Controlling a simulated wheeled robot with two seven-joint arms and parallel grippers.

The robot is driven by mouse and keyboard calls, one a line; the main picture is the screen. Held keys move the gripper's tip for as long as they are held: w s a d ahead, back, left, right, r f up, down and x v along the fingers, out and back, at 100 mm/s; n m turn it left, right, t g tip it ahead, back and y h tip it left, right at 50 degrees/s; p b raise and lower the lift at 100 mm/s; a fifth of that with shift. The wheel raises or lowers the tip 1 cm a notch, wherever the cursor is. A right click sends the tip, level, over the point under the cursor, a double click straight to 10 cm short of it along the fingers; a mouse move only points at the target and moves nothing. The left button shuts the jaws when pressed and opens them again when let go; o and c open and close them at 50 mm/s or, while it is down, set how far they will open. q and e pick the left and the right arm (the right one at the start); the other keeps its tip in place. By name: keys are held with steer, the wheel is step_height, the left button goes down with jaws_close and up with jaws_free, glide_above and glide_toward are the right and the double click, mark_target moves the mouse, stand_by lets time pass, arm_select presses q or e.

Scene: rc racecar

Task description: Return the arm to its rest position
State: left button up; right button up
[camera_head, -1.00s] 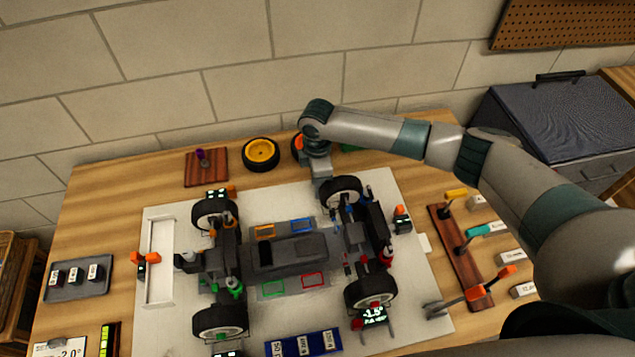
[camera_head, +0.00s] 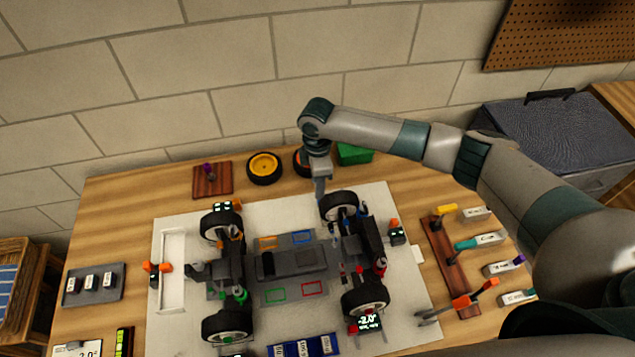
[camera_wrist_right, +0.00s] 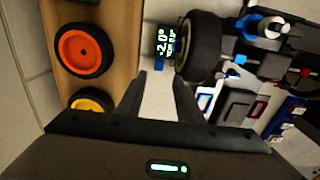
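My right arm reaches in from the right in the head view. Its gripper (camera_head: 320,188) points down at the back of the table, just behind the car's back right wheel (camera_head: 340,207). In the right wrist view the two dark fingers of my right gripper (camera_wrist_right: 160,92) stand apart with nothing between them. A tire (camera_wrist_right: 200,48) of the car and a small display (camera_wrist_right: 166,42) are just beyond the fingertips. The RC car chassis (camera_head: 292,262) lies on a pale mat. My left gripper does not show.
A yellow-rimmed wheel (camera_head: 264,168) and an orange-rimmed wheel (camera_wrist_right: 84,50) stand behind the car. A green box (camera_head: 354,154) is near my right gripper. A wooden tool rack (camera_head: 447,262) is at the right, a grey tray (camera_head: 95,285) at the left. The stone wall (camera_head: 240,70) borders the table.

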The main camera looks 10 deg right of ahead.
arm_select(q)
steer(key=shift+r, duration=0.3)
arm_select(e)
steer(key=shift+r, duration=0.35)
steer(key=shift+w, duration=0.1)
